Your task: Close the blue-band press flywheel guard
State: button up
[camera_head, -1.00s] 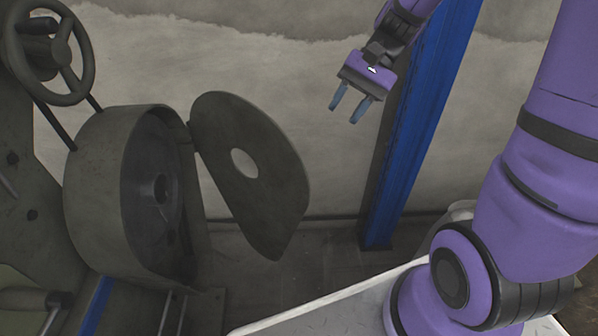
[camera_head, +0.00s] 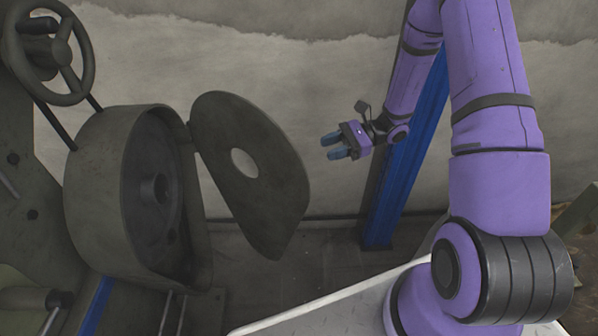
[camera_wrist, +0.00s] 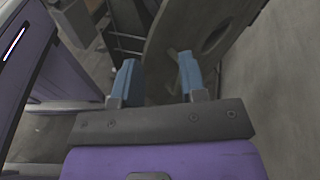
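The flywheel guard (camera_head: 262,195) is a dark grey, rounded plate with an oval hole. It stands swung open from the right edge of the round press housing (camera_head: 100,200), and the flywheel (camera_head: 152,190) shows inside. A blue band (camera_head: 97,305) shows at the press's lower front. My gripper (camera_head: 332,146) is right of the guard, apart from it in the head view, with its blue fingers pointing left. In the wrist view the fingers of my gripper (camera_wrist: 158,75) are spread with nothing between them. The guard (camera_wrist: 190,45) fills the view beyond them.
A handwheel (camera_head: 48,55) sits at the upper left of the press. A blue post (camera_head: 405,170) stands against the wall behind my arm. The floor (camera_head: 320,255) right of the guard looks clear.

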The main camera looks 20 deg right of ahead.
aim_at(299, 172)
notch_tip(299, 172, down, 11)
jog(key=w+d+m+t+y, duration=0.1)
jog(key=d+m+t, duration=0.2)
jog(key=m+t, duration=0.25)
jog(key=x, duration=1.1)
jog(key=shift+a, duration=0.1)
jog(key=shift+m, duration=0.25)
grip_shut()
